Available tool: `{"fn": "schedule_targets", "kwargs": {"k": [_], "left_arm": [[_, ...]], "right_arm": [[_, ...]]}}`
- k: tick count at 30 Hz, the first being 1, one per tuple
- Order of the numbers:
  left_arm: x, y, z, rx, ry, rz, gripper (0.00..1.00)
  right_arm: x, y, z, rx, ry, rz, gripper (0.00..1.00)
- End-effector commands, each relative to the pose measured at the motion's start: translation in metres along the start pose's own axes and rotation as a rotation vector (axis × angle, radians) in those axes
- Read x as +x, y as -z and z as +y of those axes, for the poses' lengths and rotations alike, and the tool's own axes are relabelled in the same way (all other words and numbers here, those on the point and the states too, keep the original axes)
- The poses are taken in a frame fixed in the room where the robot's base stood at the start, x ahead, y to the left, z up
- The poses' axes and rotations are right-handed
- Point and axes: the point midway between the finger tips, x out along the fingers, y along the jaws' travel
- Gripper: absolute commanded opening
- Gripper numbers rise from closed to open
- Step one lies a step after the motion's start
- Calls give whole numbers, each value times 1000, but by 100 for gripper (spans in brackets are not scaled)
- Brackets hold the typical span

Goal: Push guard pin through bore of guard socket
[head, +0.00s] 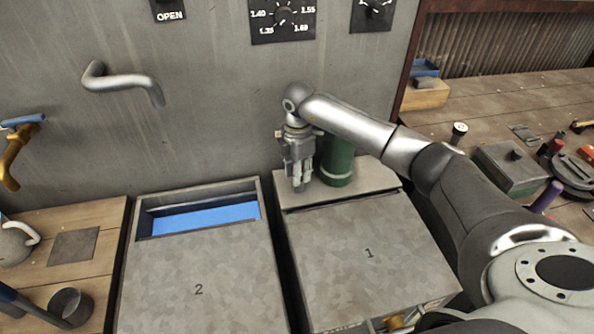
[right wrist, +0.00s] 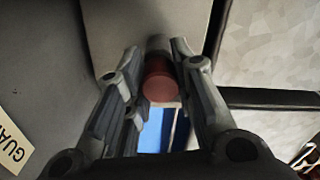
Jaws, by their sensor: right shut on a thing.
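My right gripper (head: 298,186) points down in front of the grey wall, over the back shelf behind lid 1. In the right wrist view its fingers (right wrist: 154,84) are closed on a short cylinder with a red end and a grey far part, which I take to be the guard pin (right wrist: 160,86). In the head view I cannot make out the pin. A white label (right wrist: 13,142) with the letters "GUA" shows at the left of the right wrist view. I cannot make out the guard socket or its bore in either view. My left gripper is not in view.
A green cylinder (head: 338,160) stands right of my right gripper, very close to it. Lid 1 (head: 360,262) and lid 2 (head: 195,285) lie in front. A bent metal handle (head: 122,80) sticks out of the wall. The workbench (head: 490,112) at right is cluttered.

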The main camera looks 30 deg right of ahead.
Motion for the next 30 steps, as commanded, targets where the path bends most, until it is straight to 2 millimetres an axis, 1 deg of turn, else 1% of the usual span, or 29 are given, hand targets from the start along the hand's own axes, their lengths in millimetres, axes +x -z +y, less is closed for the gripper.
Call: {"fn": "schedule_targets", "kwargs": {"k": [1, 24, 25, 27, 30], "left_arm": [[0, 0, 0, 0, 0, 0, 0], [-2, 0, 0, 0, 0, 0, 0], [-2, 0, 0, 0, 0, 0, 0], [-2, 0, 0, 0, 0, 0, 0], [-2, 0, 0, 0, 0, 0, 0]], "right_arm": [[6, -2, -4, 3, 13, 0, 3], [7, -7, -4, 5, 15, -4, 3], [7, -7, -4, 5, 15, -4, 26], [7, -7, -4, 6, 14, -4, 35], [7, -7, -3, 7, 14, -5, 35]]}}
